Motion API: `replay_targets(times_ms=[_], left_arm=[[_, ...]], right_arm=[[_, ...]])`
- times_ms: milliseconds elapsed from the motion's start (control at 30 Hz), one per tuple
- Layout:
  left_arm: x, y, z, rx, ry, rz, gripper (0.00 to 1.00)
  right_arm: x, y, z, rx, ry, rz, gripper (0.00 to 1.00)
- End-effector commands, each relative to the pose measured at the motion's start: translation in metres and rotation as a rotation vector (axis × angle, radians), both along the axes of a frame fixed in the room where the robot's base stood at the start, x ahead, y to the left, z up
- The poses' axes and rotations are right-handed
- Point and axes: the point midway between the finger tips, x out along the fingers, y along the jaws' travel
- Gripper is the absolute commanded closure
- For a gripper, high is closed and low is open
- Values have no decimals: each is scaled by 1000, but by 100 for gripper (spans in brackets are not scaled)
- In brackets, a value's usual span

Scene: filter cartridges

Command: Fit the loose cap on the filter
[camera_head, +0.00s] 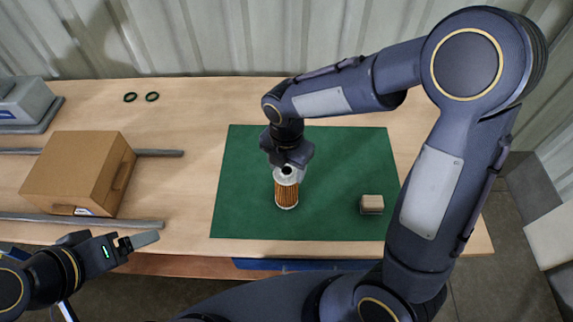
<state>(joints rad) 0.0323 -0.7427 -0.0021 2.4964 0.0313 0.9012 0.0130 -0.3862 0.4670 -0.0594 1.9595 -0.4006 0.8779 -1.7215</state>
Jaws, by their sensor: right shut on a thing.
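A filter cartridge (286,194) with orange-brown pleats stands upright on the green mat (238,190). A light grey cap (287,175) with a dark hole in its top is at the upper end of the filter. My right gripper (289,163) points down over the cap and is shut on it; its fingers are largely hidden by the wrist. I cannot tell whether the cap is fully seated. My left gripper (139,241) is at the lower left, off the table's front edge and away from the filter. Whether its jaws are apart is not clear.
A small beige block (372,204) sits on the mat's right side. A cardboard box (80,172) stands at the left between grey rails (120,222). Two dark rings (141,97) lie at the back left. The mat's left part is clear.

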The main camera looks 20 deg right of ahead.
Motion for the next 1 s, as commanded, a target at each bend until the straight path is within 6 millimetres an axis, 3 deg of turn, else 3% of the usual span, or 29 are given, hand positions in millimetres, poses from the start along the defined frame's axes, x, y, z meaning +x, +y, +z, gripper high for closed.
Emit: replay_targets(times_ms=[333, 367, 533, 833, 1000], left_arm=[[0, 0, -5, 0, 0, 0, 19], [0, 0, -4, 0, 0, 0, 19], [0, 0, -4, 0, 0, 0, 19], [0, 0, -4, 0, 0, 0, 19], [0, 0, -5, 0, 0, 0, 19]], right_arm=[[0, 0, -6, 0, 0, 0, 63], [0, 0, -5, 0, 0, 0, 39], [0, 0, -5, 0, 0, 0, 17], [0, 0, -3, 1, -1, 0, 16], [1, 1, 17, 3, -4, -1, 16]])
